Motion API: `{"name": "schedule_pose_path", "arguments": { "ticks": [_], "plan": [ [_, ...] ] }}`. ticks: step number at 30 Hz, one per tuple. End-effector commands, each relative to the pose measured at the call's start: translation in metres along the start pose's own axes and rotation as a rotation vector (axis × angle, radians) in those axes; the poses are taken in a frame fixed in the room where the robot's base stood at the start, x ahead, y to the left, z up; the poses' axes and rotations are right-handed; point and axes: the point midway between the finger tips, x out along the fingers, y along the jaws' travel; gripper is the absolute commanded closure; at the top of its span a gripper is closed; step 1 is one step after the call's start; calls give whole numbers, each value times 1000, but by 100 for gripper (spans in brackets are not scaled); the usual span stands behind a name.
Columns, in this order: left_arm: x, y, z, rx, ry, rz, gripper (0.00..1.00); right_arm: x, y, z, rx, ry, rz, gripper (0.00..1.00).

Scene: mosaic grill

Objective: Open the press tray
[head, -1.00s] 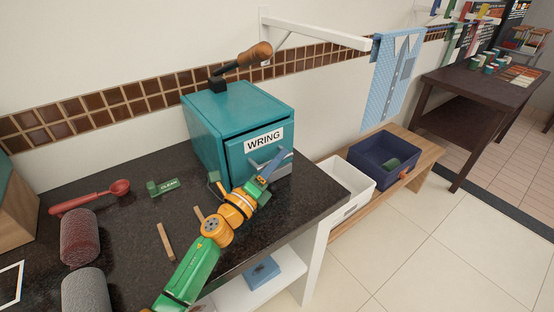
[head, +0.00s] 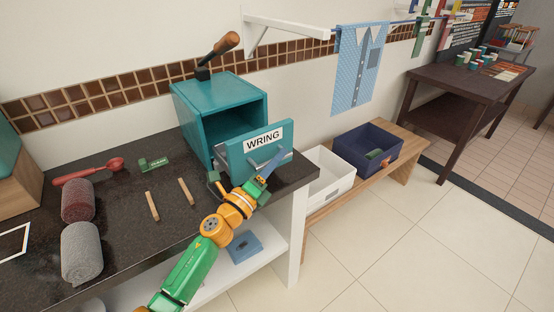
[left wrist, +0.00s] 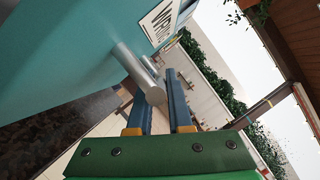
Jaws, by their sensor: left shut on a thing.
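The press (head: 188,110) is a teal box on the dark counter, with its front open and a dark inside showing. Its tray (head: 246,148), with a teal front panel labelled WRING, is pulled out toward the front right. The grey bar handle is on the tray's front, and it shows large in the left wrist view (left wrist: 137,72). My left gripper (head: 272,168) is shut on the handle; its blue fingers also show in the left wrist view (left wrist: 168,92). Part of the handle is hidden by the fingers. My right gripper is not in view.
A lever with a wooden grip (head: 222,47) rises from the press top. Two wooden sticks, a green CLEAN block (head: 154,164), a red ladle (head: 90,172) and rolled towels (head: 82,252) lie left on the counter. White and navy bins (head: 368,150) stand on a bench at right.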

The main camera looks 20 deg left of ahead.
Motion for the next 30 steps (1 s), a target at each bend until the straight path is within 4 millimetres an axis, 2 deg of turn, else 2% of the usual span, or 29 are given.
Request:
{"name": "schedule_pose_path", "arguments": {
  "ticks": [1,7,8,11,20,30],
  "plan": [
    [2,-6,-2,1,7,-15,100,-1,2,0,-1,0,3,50],
    [2,-6,-1,0,5,-15,100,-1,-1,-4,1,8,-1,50],
    [2,-6,-1,0,5,-15,80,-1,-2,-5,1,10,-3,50],
    [2,-6,-1,0,5,-14,53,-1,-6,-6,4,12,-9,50],
    [0,-5,-1,0,5,-12,53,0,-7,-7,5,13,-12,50],
    [-63,-3,-3,0,7,-12,53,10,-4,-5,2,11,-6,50]
  ]
}}
